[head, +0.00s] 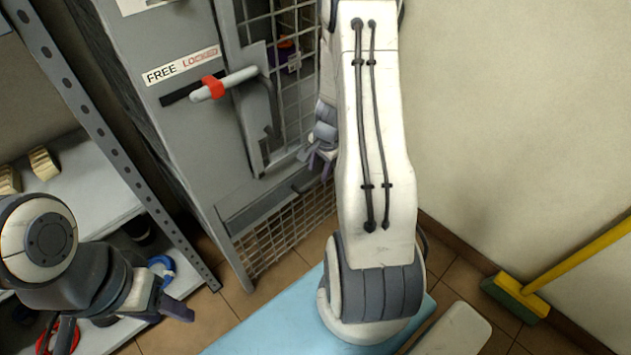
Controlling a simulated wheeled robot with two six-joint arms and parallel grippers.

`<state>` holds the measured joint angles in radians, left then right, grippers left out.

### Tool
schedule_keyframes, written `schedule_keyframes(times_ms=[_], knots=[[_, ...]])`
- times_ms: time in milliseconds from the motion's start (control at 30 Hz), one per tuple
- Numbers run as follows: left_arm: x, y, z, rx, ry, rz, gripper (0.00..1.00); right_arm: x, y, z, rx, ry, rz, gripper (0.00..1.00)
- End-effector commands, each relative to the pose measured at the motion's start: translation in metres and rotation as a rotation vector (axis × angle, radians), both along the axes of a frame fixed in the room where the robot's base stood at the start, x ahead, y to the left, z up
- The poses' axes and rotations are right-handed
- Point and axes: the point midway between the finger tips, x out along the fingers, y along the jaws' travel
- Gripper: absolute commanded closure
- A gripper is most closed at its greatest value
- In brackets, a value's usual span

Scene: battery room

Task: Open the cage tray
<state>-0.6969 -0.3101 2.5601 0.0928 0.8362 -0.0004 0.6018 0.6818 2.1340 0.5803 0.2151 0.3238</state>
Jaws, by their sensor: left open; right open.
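A grey cage cabinet (180,130) with a wire-mesh front stands at the upper middle. A grey lever handle (238,77) with a red collar sits below a label strip reading FREE and LOCKED. A flat grey tray-like panel (265,208) lies low across the mesh front; I cannot tell if it is the cage tray. My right gripper (317,160) is open close to the cage front, right of and above this panel, partly hidden by my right arm. I cannot tell if it touches anything. My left gripper (168,308) is open and empty at the lower left, away from the cage.
A metal shelf (100,195) with a blue roll (161,269), a red ring (65,337) and beige blocks (43,162) stands at the left. A yellow-handled broom (530,297) leans against the right wall.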

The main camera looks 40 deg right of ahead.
Motion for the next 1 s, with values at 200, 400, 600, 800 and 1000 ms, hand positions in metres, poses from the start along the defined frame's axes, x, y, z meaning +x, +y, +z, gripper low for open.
schedule_keyframes(times_ms=[200, 400, 600, 800, 1000], knots=[[0.0, 0.0, -0.021, 0.0, 0.0, 0.0, 0.5, 0.006, 0.002, -0.034, 0.001, 0.001, 0.003, 0.53], [0.0, 0.0, -0.023, 0.0, 0.0, 0.0, 0.5, 0.009, 0.003, -0.039, 0.0, 0.0, 0.005, 0.53], [0.0, 0.0, -0.023, 0.0, 0.0, 0.0, 0.5, 0.009, 0.003, -0.039, 0.0, 0.0, 0.005, 0.53], [0.0, 0.0, -0.023, 0.0, 0.0, 0.0, 0.5, 0.009, 0.003, -0.038, 0.0, 0.0, 0.004, 1.0], [0.0, 0.0, -0.023, 0.0, 0.0, 0.0, 0.5, 0.009, 0.003, -0.038, 0.0, 0.0, 0.004, 1.0]])
